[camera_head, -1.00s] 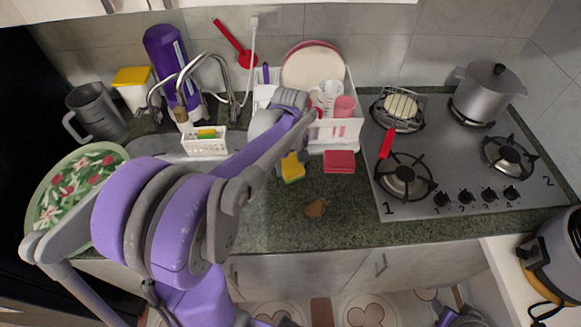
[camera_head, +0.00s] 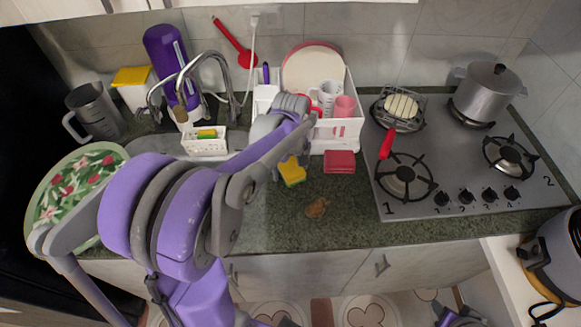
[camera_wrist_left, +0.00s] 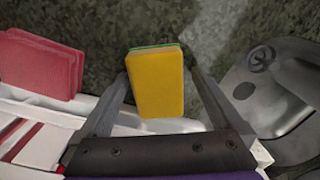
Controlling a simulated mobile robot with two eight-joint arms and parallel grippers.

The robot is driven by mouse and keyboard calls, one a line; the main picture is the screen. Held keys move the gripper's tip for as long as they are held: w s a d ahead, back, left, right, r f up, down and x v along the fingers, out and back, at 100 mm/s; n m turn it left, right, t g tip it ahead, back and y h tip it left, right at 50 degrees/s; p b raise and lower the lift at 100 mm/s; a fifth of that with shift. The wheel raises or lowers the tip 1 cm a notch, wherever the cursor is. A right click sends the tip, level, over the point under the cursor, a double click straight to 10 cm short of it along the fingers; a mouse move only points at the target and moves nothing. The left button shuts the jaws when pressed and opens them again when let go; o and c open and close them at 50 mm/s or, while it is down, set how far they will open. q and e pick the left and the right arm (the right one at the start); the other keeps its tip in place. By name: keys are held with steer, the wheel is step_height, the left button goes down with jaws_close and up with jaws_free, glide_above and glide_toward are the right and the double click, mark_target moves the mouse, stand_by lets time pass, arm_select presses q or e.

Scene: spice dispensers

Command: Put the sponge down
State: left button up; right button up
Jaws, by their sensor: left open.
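The sponge (camera_head: 293,173) is yellow with a thin green layer. In the left wrist view the sponge (camera_wrist_left: 157,85) is between the two fingers of my left gripper (camera_wrist_left: 160,75). The jaws are open, with a gap showing beside the sponge. I cannot tell whether its underside touches the counter. My arm hides most of the left gripper in the head view.
A red sponge stack (camera_head: 339,162) lies to the right, below the white dish rack (camera_head: 337,132). A brown item (camera_head: 317,207) lies on the counter in front. The sink faucet (camera_head: 222,75) stands behind on the left, the stove (camera_head: 455,160) on the right. The counter's front strip is mostly clear.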

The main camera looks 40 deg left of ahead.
mark_target(291, 168)
arm_select(q)
step_height(291, 168, up, 12)
steer(key=s+d+f+m+t, duration=0.2)
steer(key=s+d+m, duration=0.1)
steer(key=d+m, duration=0.1)
steer(key=s+d+f+m+t, duration=0.1)
steer(key=s+d+f+m, duration=0.1)
steer(key=s+d+m, duration=0.2)
steer(key=s+d+f+m+t, duration=0.2)
steer(key=s+d+m, duration=0.1)
steer(key=s+d, duration=0.1)
steer(key=shift+d+f+m+t+p, duration=0.3)
steer(key=shift+d+f+m+p, duration=0.1)
steer(key=shift+d, duration=0.2)
steer(key=shift+s+d+f+m, duration=0.15)
steer(key=shift+d+f+m, duration=0.15)
steer(key=shift+m, duration=0.1)
steer(key=shift+r, duration=0.1)
